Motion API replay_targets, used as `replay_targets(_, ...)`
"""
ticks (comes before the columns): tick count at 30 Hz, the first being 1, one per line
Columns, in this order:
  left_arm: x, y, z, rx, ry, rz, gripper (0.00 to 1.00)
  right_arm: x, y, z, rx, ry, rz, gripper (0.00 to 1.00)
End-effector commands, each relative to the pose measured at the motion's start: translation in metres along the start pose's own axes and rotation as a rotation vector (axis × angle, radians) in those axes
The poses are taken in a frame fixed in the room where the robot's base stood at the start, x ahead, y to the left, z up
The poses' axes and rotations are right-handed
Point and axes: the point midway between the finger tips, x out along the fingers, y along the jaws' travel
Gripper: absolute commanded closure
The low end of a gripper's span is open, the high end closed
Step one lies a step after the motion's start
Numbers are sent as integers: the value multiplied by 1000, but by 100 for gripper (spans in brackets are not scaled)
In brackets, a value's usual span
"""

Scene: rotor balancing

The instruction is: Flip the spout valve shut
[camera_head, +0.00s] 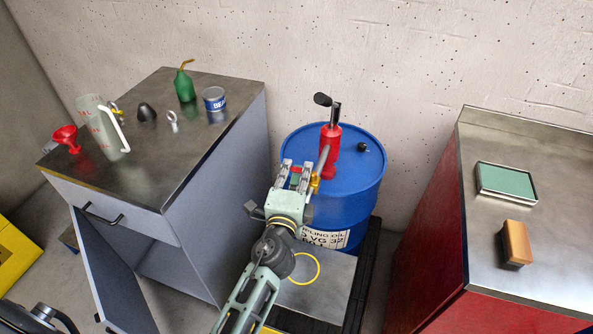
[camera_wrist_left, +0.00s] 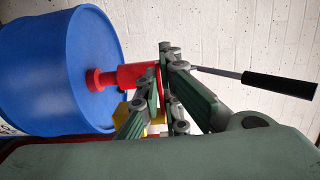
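A red hand pump (camera_head: 329,152) stands on the blue drum (camera_head: 358,180); in the left wrist view the pump (camera_wrist_left: 134,76) lies just past my fingers. A grey spout tube comes off the pump toward my left gripper (camera_head: 296,171). A brass-yellow valve part (camera_head: 314,184) shows beside the gripper's right finger, and yellow (camera_wrist_left: 122,112) also shows behind the fingers in the wrist view. My left gripper (camera_wrist_left: 168,80) is open, its fingers apart, with a narrow red piece showing between them. Fingers hide much of the valve, so contact is unclear.
A grey cabinet (camera_head: 215,160) with an open door (camera_head: 112,272) stands left, holding a jug (camera_head: 101,127), a red funnel (camera_head: 66,137), an oil can (camera_head: 184,86) and a tin (camera_head: 214,100). A red cabinet (camera_head: 430,235) stands right. The pump's black-gripped handle (camera_wrist_left: 280,84) sticks out.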

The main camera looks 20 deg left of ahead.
Motion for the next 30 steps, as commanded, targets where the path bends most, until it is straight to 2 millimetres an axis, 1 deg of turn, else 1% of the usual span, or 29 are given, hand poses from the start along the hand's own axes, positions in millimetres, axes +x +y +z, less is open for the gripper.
replay_targets(5, 0, 0, 0, 1, 6, 1, 100, -1, 0, 0, -1, 0, 1, 60)
replay_targets(9, 3, -3, 1, 6, 67, 1, 100, -12, 2, -1, -2, 0, 2, 60)
replay_targets(13, 6, -2, 0, 4, 132, 0, 100, -18, 5, -1, -3, -1, 5, 60)
replay_targets(24, 7, -1, -1, -1, 159, -3, 100, -18, 5, -1, -4, -1, 6, 60)
replay_targets(25, 7, -1, -1, -1, 159, -3, 94, -18, 5, -1, -4, -1, 6, 60)
replay_targets(30, 7, -1, -1, -1, 159, -2, 80, -18, 5, -1, -4, -1, 6, 60)
